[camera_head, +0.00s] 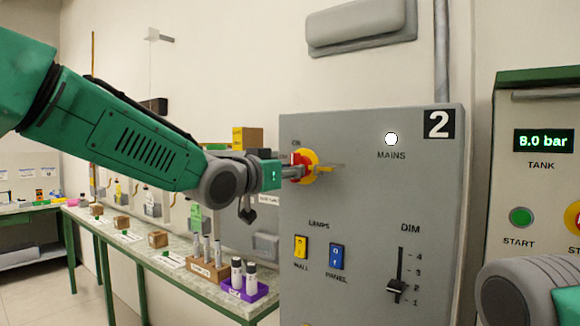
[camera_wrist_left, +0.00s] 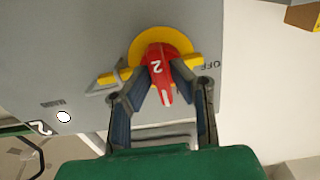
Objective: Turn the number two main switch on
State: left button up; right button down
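The number two main switch is a red knob marked 2 (camera_wrist_left: 157,66) on a yellow disc (camera_head: 311,158), on the front of a grey panel (camera_head: 350,200). My left gripper (camera_head: 297,172) reaches it from the left. In the left wrist view, my left gripper's fingertips (camera_wrist_left: 160,78) lie against both sides of the knob. The knob's narrow tip points down between the fingers, away from the OFF mark at the right. ON is printed above the switch in the head view. The MAINS lamp (camera_head: 391,139) shows bright white. My right gripper is not in view.
Below on the panel are a yellow WALL switch (camera_head: 301,247), a blue PANEL switch (camera_head: 336,256) and a DIM slider (camera_head: 397,288). A tank panel (camera_head: 540,190) stands at the right. A bench (camera_head: 130,240) with racks runs along the left wall.

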pick_arm(q)
jog(key=shift+o, duration=0.2)
jog(key=shift+w+d+f, duration=0.15)
jog(key=shift+w+f, duration=0.05)
jog(key=shift+w, duration=0.2)
jog(key=v, duration=1.2)
jog(key=shift+w+f, duration=0.1)
